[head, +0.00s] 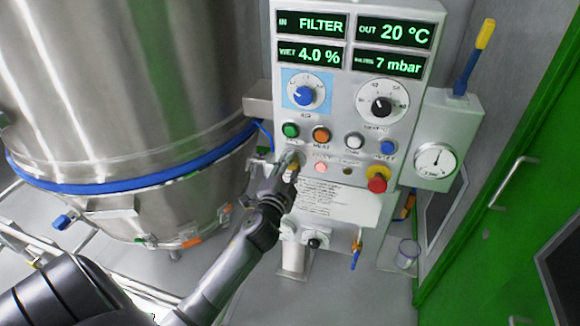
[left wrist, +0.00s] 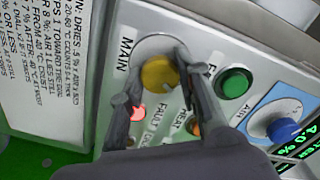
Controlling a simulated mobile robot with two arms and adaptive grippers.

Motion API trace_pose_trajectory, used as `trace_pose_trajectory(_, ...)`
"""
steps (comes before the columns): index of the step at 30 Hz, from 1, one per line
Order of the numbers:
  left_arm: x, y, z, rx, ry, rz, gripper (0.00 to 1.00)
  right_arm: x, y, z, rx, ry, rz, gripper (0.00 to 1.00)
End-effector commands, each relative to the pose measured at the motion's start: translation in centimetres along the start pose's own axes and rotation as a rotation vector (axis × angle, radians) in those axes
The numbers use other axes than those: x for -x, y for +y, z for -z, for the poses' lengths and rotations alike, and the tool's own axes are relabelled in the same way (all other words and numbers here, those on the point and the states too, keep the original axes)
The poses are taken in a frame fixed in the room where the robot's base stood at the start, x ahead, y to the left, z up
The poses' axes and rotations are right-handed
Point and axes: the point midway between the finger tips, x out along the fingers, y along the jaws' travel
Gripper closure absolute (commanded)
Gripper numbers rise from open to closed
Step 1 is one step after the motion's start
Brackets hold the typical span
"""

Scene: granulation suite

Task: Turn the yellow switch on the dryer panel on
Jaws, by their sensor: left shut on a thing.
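The yellow switch (left wrist: 158,73) is a round knob on a pale round plate beside the word MAIN, in the left wrist view. My left gripper (head: 290,163) is at the lower left of the dryer panel (head: 330,185) in the head view. In the left wrist view its two dark fingers (left wrist: 158,66) lie on either side of the yellow knob, shut on it. The fingers hide part of the knob's edge, and its pointer direction cannot be told. In the head view the gripper mostly covers the switch. My right gripper is not in view.
Close by are a green button (head: 291,130), an orange button (head: 321,134), a lit red lamp (head: 320,168) and a red emergency knob (head: 377,182). A blue dial (head: 303,95) sits above. A large steel vessel (head: 130,90) stands left and a green door (head: 520,200) right.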

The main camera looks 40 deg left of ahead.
Motion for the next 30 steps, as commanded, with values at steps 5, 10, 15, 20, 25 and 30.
trace_pose_trajectory(5,-0.01,-0.05,0.07,-0.011,0.002,0.001,0.97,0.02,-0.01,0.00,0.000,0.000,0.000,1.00)
trace_pose_trajectory(10,-0.01,-0.05,0.08,-0.011,0.002,0.001,0.97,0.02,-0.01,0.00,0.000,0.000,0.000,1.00)
trace_pose_trajectory(15,-0.01,-0.05,0.08,-0.011,0.002,0.001,0.65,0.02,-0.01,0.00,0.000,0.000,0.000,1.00)
trace_pose_trajectory(20,-0.01,-0.04,0.05,-0.010,0.002,0.001,0.54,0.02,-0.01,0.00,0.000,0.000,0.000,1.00)
trace_pose_trajectory(25,-0.01,-0.02,0.03,-0.009,0.001,0.000,0.49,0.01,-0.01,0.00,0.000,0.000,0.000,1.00)
trace_pose_trajectory(30,0.01,0.00,0.02,-0.009,0.001,0.000,0.49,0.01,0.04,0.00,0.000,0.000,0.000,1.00)
